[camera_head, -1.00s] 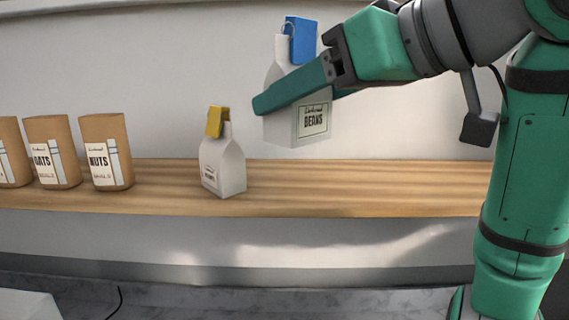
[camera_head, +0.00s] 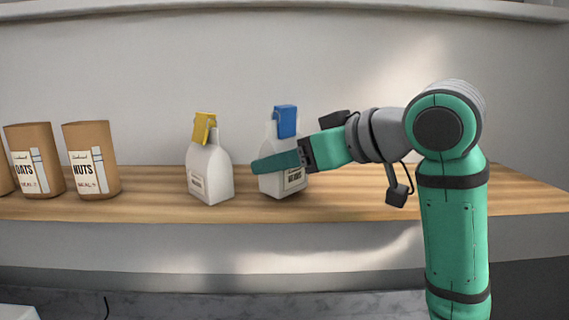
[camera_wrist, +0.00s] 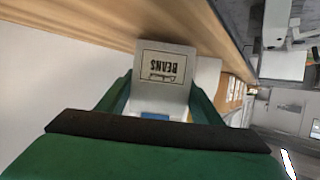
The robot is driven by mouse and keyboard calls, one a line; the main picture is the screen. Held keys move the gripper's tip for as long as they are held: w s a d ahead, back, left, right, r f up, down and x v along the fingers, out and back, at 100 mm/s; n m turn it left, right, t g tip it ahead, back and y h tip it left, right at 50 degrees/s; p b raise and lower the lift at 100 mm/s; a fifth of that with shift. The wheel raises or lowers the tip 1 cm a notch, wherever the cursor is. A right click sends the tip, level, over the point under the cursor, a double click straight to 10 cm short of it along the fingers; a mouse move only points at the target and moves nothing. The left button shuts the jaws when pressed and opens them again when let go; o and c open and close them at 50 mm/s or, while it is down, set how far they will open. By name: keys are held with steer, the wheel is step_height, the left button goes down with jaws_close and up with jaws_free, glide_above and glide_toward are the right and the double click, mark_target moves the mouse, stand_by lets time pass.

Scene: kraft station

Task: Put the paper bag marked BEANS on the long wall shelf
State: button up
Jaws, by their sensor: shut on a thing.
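The white paper bag marked BEANS (camera_head: 287,183), with a blue clip (camera_head: 286,121) on top, is upright at the long wooden wall shelf (camera_head: 360,200). Its base is at or just above the board; I cannot tell if it touches. My gripper (camera_head: 275,162) is shut on the bag, with a green finger across its upper part. In the wrist view the bag's BEANS label (camera_wrist: 163,67) shows upside down between my two green fingers (camera_wrist: 160,102).
A white bag with a yellow clip (camera_head: 209,172) stands just left of the BEANS bag, with a small gap. Brown bags marked NUTS (camera_head: 92,160) and OATS (camera_head: 35,160) stand further left. The shelf's right part is clear behind my arm.

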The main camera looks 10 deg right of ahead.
steer(key=shift+f, duration=0.4)
steer(key=shift+f, duration=0.1)
steer(key=o, duration=1.3)
steer(key=shift+s+d+r, duration=0.25)
steer(key=shift+s+r, duration=0.05)
steer(key=shift+s, duration=0.05)
steer(key=v, duration=1.1)
steer(key=shift+a, duration=0.1)
